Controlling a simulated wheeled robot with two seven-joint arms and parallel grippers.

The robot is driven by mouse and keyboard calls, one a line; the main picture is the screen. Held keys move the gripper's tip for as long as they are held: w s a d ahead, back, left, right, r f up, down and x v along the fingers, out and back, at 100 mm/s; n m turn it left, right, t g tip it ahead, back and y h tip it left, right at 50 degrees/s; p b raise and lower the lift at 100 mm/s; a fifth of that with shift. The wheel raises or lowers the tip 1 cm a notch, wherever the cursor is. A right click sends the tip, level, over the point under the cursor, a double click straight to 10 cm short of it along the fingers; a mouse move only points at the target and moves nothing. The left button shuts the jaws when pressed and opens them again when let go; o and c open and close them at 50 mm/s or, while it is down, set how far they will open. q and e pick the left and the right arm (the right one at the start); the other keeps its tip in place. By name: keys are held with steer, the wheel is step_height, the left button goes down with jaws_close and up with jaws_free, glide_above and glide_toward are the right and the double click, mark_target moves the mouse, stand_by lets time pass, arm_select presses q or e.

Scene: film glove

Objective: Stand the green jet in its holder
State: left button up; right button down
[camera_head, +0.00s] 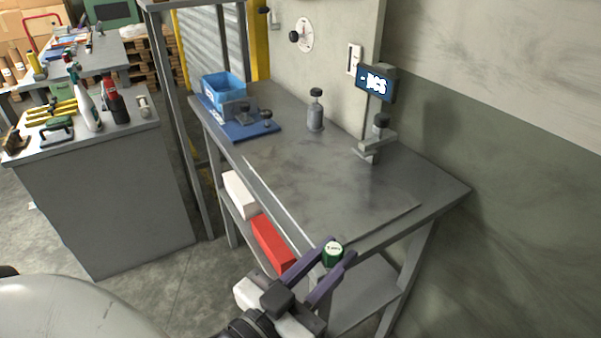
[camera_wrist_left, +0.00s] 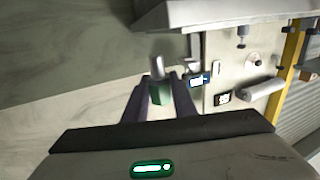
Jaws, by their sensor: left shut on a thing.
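The green jet (camera_head: 333,254) is a short green piece with a pale mark on its top. It sits between the purple fingers of my left gripper (camera_head: 341,250), which is shut on it beyond the table's near edge. In the left wrist view the green jet (camera_wrist_left: 160,97) shows between the dark fingers (camera_wrist_left: 161,86), with a silvery piece by it that may be part of it. I cannot tell for sure which thing is the holder; a small grey stand (camera_head: 367,154) with a dark knob is on the table's right side. My right gripper is not in view.
The grey table (camera_head: 300,180) has a wide clear middle. Red and white boxes lie below.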

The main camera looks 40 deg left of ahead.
mark_target(317, 190)
arm_select(q)
steer(key=w+a, duration=0.1)
steer(key=w, duration=0.2)
steer(key=w+a+r+y, duration=0.1)
steer(key=w+a, duration=0.1)
steer(key=w+a+n+y, duration=0.1)
steer(key=w+a, duration=0.1)
steer(key=w, duration=0.1)
steer(key=shift+w+a+r+b, duration=0.15)
steer(key=shift+w+b, duration=0.15)
steer(key=w+a+r+n+y, duration=0.2)
steer(key=w+a+r+y, duration=0.1)
steer(key=w+a+r, duration=0.55)
steer(key=f, duration=0.3)
steer(key=f+b, duration=0.1)
steer(key=f, duration=0.3)
steer(key=w+a+f+b, duration=0.1)
steer(key=f, duration=0.3)
steer(key=shift+a+f, duration=0.1)
steer(key=shift+f, duration=0.05)
steer(key=shift+f, duration=0.2)
steer(key=o, duration=1.1)
steer(key=shift+r, duration=0.1)
